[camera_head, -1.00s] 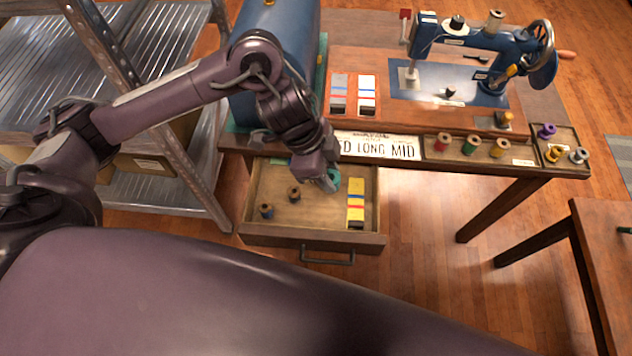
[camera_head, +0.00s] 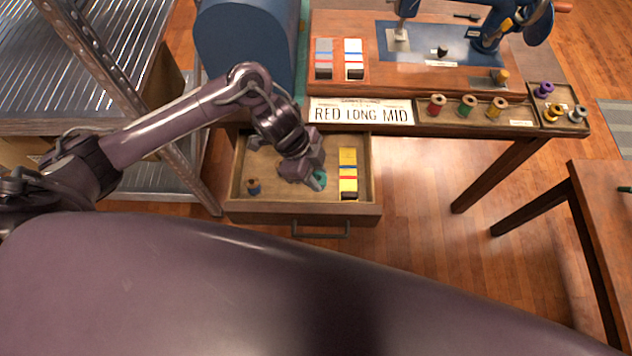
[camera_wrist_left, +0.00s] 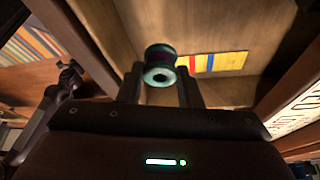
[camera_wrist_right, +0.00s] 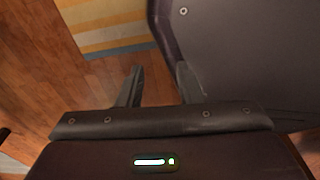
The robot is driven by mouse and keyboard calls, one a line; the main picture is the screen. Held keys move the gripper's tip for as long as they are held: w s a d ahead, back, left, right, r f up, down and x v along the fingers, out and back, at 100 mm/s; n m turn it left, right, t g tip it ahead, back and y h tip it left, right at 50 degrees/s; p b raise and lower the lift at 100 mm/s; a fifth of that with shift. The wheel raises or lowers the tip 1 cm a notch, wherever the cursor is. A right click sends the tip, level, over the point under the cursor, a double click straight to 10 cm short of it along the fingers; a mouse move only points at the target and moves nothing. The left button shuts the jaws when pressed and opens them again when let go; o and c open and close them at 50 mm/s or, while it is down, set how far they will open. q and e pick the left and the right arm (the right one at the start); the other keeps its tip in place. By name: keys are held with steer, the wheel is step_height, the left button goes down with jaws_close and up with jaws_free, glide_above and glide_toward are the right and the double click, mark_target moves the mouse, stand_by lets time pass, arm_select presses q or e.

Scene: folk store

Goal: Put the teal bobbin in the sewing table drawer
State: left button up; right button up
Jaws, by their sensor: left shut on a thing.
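The teal bobbin (camera_head: 320,178) is in my left gripper (camera_head: 314,182), inside the outline of the open sewing table drawer (camera_head: 290,209). In the left wrist view the teal bobbin (camera_wrist_left: 160,66) sits between the two fingertips of my left gripper (camera_wrist_left: 160,82), which is shut on it, with the drawer floor behind. I cannot tell whether the bobbin touches the floor. My right gripper (camera_wrist_right: 158,82) shows only in its wrist view, fingers apart and empty, above the wood floor.
The table top holds a sign (camera_head: 362,112), several spools and the blue sewing machine (camera_head: 500,25). A metal shelf (camera_head: 110,75) stands at left.

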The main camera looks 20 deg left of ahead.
arm_select(q)
step_height(320, 180, down, 4)
steer(key=shift+r+b, duration=0.1)
steer(key=shift+b, duration=0.25)
steer(key=shift+f, duration=0.3)
steer(key=o, duration=1)
steer(key=shift+c, duration=0.2)
arm_select(e)
steer(key=shift+w+a+f, duration=0.15)
steer(key=shift+w+a, duration=0.3)
steer(key=shift+w, duration=0.3)
steer(key=shift+d, duration=0.1)
